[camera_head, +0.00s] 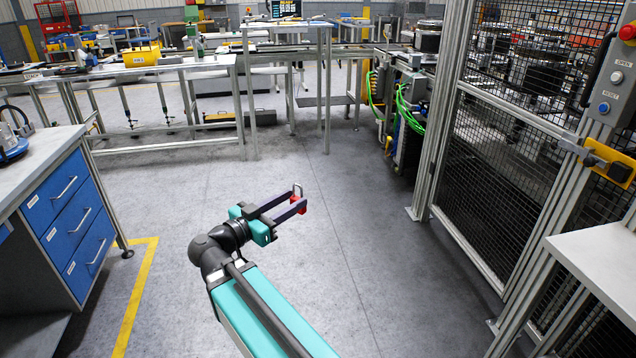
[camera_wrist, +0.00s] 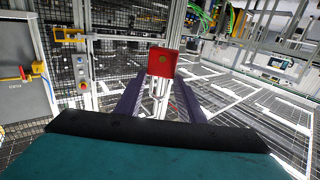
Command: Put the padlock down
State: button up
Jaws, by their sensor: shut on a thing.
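The padlock (camera_wrist: 162,62) has a red body and a metal shackle. In the wrist view it sits between the far ends of my two dark fingers, with the shackle toward the palm. In the head view my gripper (camera_head: 292,202) is shut on the padlock, whose red body shows at the fingertips with the shackle standing up. My gripper holds it in the air over open grey floor, clear of any surface. Part of the padlock is hidden by the fingers in the head view.
A white-topped table (camera_head: 606,250) stands at the right, beside a mesh safety fence (camera_head: 490,190) with a button box. A blue drawer cabinet (camera_head: 75,215) stands at the left. A metal workbench (camera_head: 130,72) and conveyor run across the back. The middle floor is free.

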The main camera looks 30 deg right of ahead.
jog(key=w+a+f+n+t+y, duration=0.3)
jog(key=a+f+n+t, duration=0.1)
jog(key=a+f, duration=0.8)
jog(key=shift+a+f+t, duration=0.4)
jog(key=shift+a+t, duration=0.05)
jog(key=shift+t, duration=0.45)
jog(key=shift+w+d, duration=0.1)
jog(key=shift+d, duration=0.05)
